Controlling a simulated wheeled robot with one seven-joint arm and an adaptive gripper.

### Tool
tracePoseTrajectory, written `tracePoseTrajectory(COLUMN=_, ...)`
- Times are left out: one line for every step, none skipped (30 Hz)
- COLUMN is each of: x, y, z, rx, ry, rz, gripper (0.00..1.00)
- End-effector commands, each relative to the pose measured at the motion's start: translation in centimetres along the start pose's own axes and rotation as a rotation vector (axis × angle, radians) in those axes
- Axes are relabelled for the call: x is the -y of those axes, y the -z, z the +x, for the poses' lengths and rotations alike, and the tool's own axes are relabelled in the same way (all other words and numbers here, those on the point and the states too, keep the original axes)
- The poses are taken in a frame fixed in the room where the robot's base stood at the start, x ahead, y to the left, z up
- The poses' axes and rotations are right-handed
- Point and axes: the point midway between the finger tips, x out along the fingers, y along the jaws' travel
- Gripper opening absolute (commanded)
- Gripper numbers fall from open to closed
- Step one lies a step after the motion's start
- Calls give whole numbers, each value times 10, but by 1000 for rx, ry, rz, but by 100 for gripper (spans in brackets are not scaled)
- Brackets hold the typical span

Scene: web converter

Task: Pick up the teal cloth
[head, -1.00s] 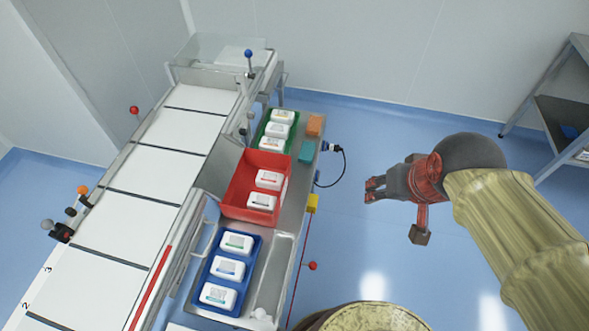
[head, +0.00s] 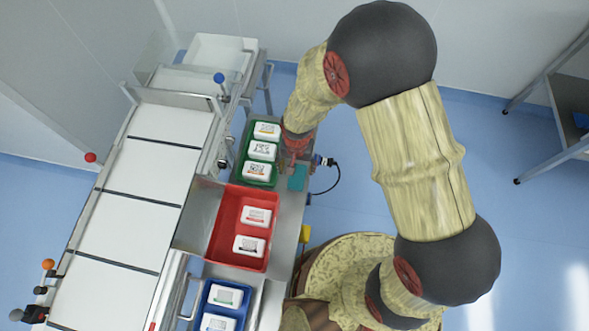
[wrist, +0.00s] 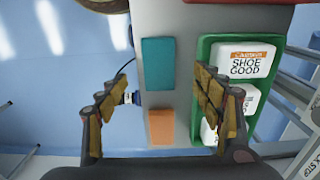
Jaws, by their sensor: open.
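The teal cloth (head: 297,178) is a small flat rectangle on the metal side table, to the right of the green tray. In the wrist view the teal cloth (wrist: 158,64) lies ahead of my gripper (wrist: 165,100), roughly between the lines of its two fingers. My gripper is open and empty, above the table and apart from the cloth. In the head view my arm covers most of the gripper (head: 296,148). An orange cloth (wrist: 161,127) lies beside the teal one, nearer the gripper's palm in the wrist view.
The green tray (wrist: 203,55) with white packs stands close to the right finger in the wrist view. The red tray (head: 227,228) and blue tray (head: 243,286) stand farther along the table. A plug with a black cable (head: 325,161) sits at the table's edge.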

Motion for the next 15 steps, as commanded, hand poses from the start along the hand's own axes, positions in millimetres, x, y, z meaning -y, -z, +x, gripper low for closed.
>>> tracePoseTrajectory(x=0, y=-2, z=6, rx=4, ry=-3, rz=1, gripper=67)
tracePoseTrajectory(x=0, y=-2, z=9, rx=4, ry=-3, rz=1, gripper=67)
tracePoseTrajectory(x=0, y=-2, z=13, rx=5, ry=-4, rz=2, gripper=67)
tracePoseTrajectory(x=0, y=-2, z=17, rx=5, ry=-4, rz=2, gripper=67)
tracePoseTrajectory(x=0, y=-2, z=20, rx=6, ry=-4, rz=2, gripper=67)
tracePoseTrajectory(x=0, y=-2, z=25, rx=6, ry=-4, rz=2, gripper=67)
tracePoseTrajectory(x=0, y=-2, z=28, rx=5, ry=-4, rz=2, gripper=67)
tracePoseTrajectory(x=0, y=-1, z=30, rx=4, ry=-3, rz=2, gripper=67)
tracePoseTrajectory(x=0, y=-1, z=32, rx=3, ry=-2, rz=2, gripper=67)
tracePoseTrajectory(x=0, y=0, z=34, rx=3, ry=-2, rz=2, gripper=67)
tracePoseTrajectory(x=0, y=0, z=35, rx=3, ry=-2, rz=2, gripper=67)
tracePoseTrajectory(x=0, y=1, z=38, rx=4, ry=-3, rz=2, gripper=67)
tracePoseTrajectory(x=-1, y=2, z=41, rx=4, ry=-3, rz=2, gripper=67)
tracePoseTrajectory(x=-1, y=3, z=45, rx=5, ry=-3, rz=2, gripper=67)
tracePoseTrajectory(x=-2, y=4, z=50, rx=5, ry=-4, rz=1, gripper=67)
